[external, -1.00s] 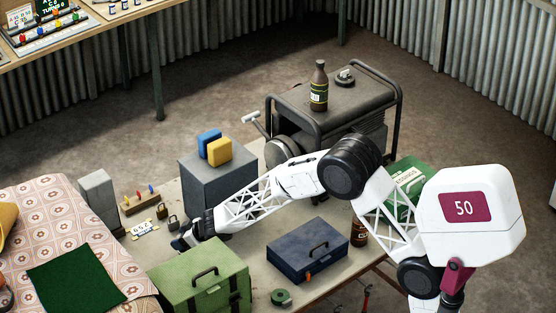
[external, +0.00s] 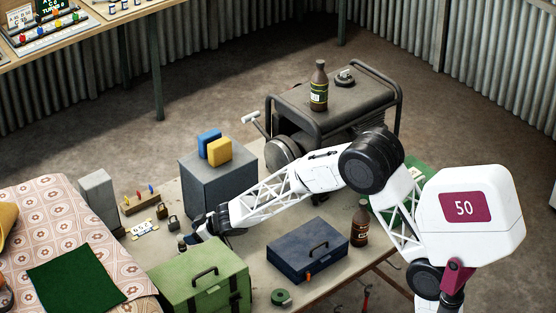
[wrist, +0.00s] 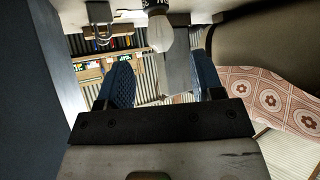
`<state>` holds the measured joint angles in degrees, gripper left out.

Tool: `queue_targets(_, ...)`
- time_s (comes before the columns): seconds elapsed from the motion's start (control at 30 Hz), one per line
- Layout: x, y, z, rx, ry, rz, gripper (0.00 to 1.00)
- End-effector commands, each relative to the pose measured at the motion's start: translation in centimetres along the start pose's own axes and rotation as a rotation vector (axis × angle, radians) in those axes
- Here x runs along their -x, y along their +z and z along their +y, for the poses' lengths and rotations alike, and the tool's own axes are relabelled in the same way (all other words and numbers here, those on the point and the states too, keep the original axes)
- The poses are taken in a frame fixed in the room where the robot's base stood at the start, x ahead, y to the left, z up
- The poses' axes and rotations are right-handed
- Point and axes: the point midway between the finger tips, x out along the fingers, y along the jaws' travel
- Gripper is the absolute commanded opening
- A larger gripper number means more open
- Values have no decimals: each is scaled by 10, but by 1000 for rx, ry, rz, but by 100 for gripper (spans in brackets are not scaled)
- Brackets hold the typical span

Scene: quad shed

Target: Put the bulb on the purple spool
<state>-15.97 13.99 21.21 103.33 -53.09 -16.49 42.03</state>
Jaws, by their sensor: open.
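The bulb (wrist: 160,34) shows in the wrist view as pale rounded glass with a dark, white-marked piece (wrist: 156,5) at its table end. That view is upside down, so the bulb stands glass up. I cannot tell whether the dark piece is its base or a support. My gripper (wrist: 162,78) is open and empty; its blue-grey fingers lie either side with the bulb beyond their tips. In the external view my gripper (external: 190,242) is low over the table, beside a small dark upright thing (external: 181,243). I cannot make out a purple spool.
A green toolbox (external: 205,275) stands just in front of my gripper, and a grey block (external: 217,182) with blue and yellow pieces on top stands behind. Padlocks (external: 163,211) lie to the left. A navy case (external: 308,250) and a brown bottle (external: 360,224) stand to the right.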

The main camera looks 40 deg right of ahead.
Motion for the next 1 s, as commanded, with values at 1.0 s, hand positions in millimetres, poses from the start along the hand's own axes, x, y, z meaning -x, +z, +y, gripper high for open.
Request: queue_targets(1.0, 54, 0, 0, 1, 0, 0, 61)
